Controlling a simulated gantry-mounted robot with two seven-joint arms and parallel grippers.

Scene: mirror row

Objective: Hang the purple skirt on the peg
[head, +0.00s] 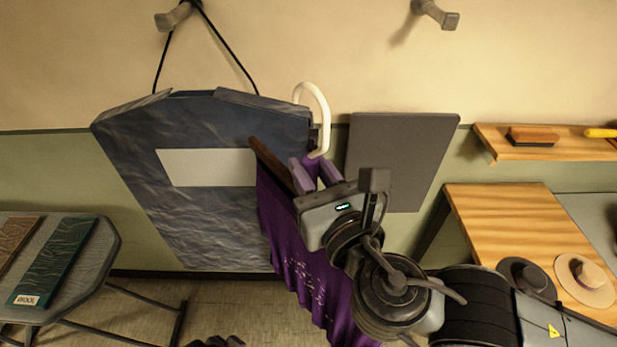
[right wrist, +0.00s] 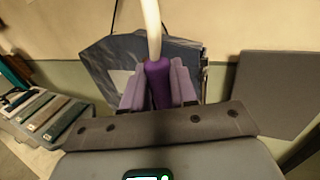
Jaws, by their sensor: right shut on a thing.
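The purple skirt (head: 300,260) hangs down from a hanger with a brown bar (head: 271,165) and a white hook (head: 313,93). My right gripper (head: 314,172) is shut on the hanger's neck just below the hook. In the right wrist view, the purple neck (right wrist: 157,84) sits between the fingers, with the white hook (right wrist: 152,28) rising above. A grey peg (head: 437,14) on the wall at upper right is bare; the hook is below and left of it, apart from it. Another peg (head: 176,16) at upper left holds a black cord.
A blue-grey bag (head: 215,225) with a white panel hangs from the cord, close behind the skirt. A dark grey panel (head: 400,145) is on the wall. A wooden shelf (head: 560,148) and table (head: 510,215) with hats stand right. A sample table (head: 85,270) stands left.

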